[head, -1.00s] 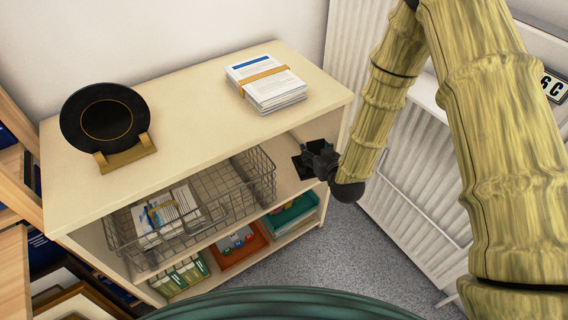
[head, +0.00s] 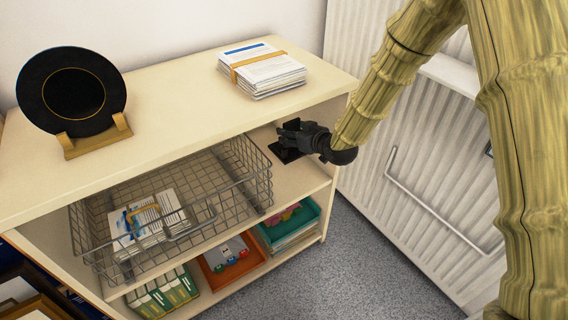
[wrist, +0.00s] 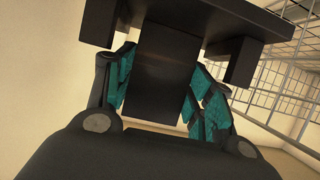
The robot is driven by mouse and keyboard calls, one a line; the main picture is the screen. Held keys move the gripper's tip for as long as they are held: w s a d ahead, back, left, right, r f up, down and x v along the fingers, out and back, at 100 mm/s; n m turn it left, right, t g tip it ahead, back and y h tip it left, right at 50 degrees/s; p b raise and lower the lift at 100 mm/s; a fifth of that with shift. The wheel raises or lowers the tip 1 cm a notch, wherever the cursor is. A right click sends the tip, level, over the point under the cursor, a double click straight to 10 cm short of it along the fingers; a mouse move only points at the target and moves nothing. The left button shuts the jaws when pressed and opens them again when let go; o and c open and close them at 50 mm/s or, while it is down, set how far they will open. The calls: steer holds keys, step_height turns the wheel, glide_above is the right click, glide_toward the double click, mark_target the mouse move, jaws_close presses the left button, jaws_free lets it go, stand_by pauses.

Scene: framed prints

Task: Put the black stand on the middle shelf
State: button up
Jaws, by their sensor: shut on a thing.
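The black stand (head: 284,154) is inside the shelf unit (head: 200,128), at the right end of the middle shelf (head: 302,182), right of the wire basket. Its dark base appears at or just above the shelf board; I cannot tell if it touches. My gripper (head: 294,136) reaches in from the right and is shut on the stand. In the wrist view the stand (wrist: 155,65) is between my teal-padded fingers (wrist: 160,95), with its wide dark part across the top. The gripper partly hides the stand in the head view.
The wire basket (head: 232,196) with papers fills the shelf's left and middle; its side is close to the stand. A black plate (head: 72,90) on a gold holder and a paper stack (head: 262,72) sit on top. Teal (head: 302,226) and orange trays are below. A radiator (head: 410,150) stands right.

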step_height(320, 180, down, 10)
steer(key=b, duration=0.3)
steer(key=shift+r, duration=0.1)
stand_by(0.3)
steer(key=o, duration=1.2)
steer(key=shift+s+d+r, duration=0.15)
steer(key=shift+s, duration=0.05)
steer(key=p+v, duration=0.3)
steer(key=v, duration=0.8)
steer(key=shift+s+d, duration=0.1)
steer(key=shift+s, duration=0.15)
